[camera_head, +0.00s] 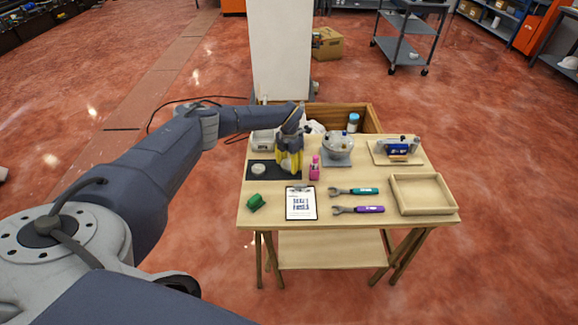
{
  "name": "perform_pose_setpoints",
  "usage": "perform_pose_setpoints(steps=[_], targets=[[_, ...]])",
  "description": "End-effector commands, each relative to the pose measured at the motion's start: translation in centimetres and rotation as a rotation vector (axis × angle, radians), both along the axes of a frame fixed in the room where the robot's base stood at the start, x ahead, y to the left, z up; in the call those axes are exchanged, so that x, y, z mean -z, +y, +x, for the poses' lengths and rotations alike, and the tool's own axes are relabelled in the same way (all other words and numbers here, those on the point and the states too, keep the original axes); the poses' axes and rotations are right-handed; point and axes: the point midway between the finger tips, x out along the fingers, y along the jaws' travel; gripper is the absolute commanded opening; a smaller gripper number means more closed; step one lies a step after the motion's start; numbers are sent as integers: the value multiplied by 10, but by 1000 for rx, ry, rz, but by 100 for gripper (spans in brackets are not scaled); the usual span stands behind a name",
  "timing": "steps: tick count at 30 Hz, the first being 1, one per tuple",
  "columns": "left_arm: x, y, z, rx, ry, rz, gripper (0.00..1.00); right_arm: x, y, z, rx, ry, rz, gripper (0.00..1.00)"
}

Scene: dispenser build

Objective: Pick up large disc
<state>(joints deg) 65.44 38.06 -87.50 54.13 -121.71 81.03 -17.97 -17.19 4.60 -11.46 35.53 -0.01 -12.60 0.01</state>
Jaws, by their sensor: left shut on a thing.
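My left gripper (289,160) reaches in from the left and points down over the back left of the table, at the right edge of a black mat (262,178). It is shut on a small pale thing low between its yellow fingers. This looks like the large disc, but its outline is mostly hidden. Another pale round disc (258,169) lies flat on the black mat, left of the gripper. My right gripper is not in view.
A pink bottle (315,168) stands close right of the gripper, with a glass bowl (337,146) behind it. A clipboard (301,204), green object (256,202), two wrenches (355,191) and a wooden tray (395,203) occupy the front. A blue device (398,149) sits back right.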

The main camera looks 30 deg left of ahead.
Motion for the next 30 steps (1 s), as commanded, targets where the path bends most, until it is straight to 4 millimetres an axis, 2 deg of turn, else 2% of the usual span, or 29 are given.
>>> perform_pose_setpoints(steps=[1, 7, 17, 23, 30], targets=[[0, 0, 0, 0, 0, 0, 27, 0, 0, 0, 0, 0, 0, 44], [-1, 0, 1, 0, -1, 0, 5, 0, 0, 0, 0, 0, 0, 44], [-6, 0, 1, 0, -2, 0, 5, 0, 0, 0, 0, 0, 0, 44], [-34, 1, 1, 0, -4, 0, 5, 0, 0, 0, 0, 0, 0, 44], [-89, 0, 2, 0, -6, 0, 5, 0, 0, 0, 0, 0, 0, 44]])
